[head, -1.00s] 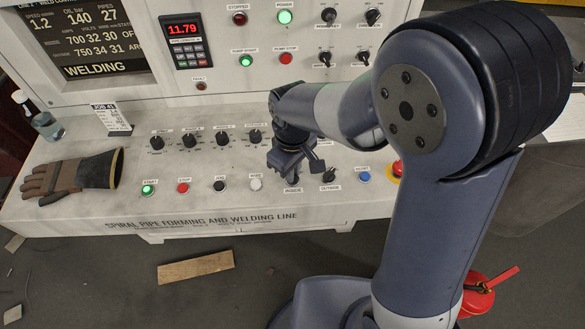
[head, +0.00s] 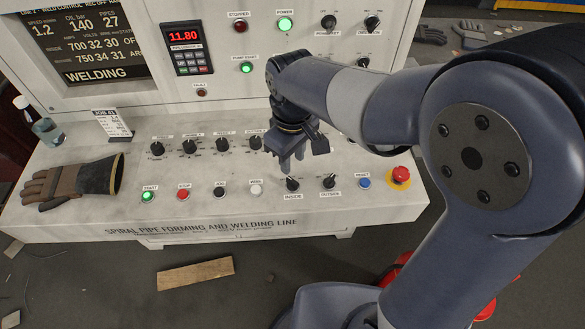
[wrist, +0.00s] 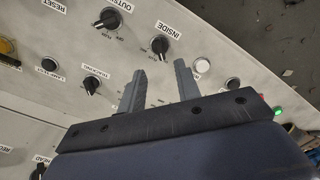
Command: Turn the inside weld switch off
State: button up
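The inside weld switch (head: 292,184) is a black rotary knob with a white pointer line, above the INSIDE label on the console's sloped front. Its pointer leans up and left in the head view. In the wrist view the same knob (wrist: 160,45) shows just beyond my fingertips, with no finger around it. My gripper (wrist: 159,70) is open and empty, its two grey fingers apart. In the head view my gripper (head: 291,163) hangs just above and behind the knob. The similar OUTSIDE knob (head: 329,181) sits to its right.
A red emergency button (head: 399,175) and blue RESET button (head: 364,183) are to the right. A white button (head: 256,188) is left of the switch. A row of knobs (head: 190,146) lies behind. A glove (head: 75,182) lies at the left. The screen (head: 90,45) reads WELDING.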

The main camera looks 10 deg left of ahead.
aim_at(292, 180)
jog(key=shift+r, duration=1.7)
notch_tip(292, 180, down, 11)
jog(key=shift+r, duration=0.1)
